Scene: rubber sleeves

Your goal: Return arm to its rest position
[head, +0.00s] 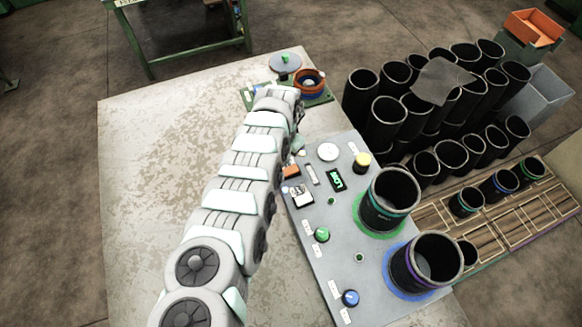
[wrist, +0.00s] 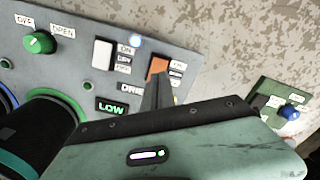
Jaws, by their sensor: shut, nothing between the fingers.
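My arm reaches from the bottom of the head view up across the pale table (head: 150,180). My gripper (head: 299,146) is over the upper left of the grey control panel (head: 318,247) and mostly hidden behind the arm's end. In the wrist view the shut, empty gripper (wrist: 157,92) appears as a dark narrow finger in front of the panel, close beside an orange switch (wrist: 158,68). I cannot tell whether it touches the panel. A white switch (wrist: 103,53) and a display reading LOW (wrist: 111,107) are nearby.
Black sleeves stand on a green ring (head: 378,231) and a blue ring (head: 395,287) on the panel. Several more black sleeves (head: 388,115) crowd the right. A green-based device (head: 322,99) is beyond the gripper. The table's left side is clear.

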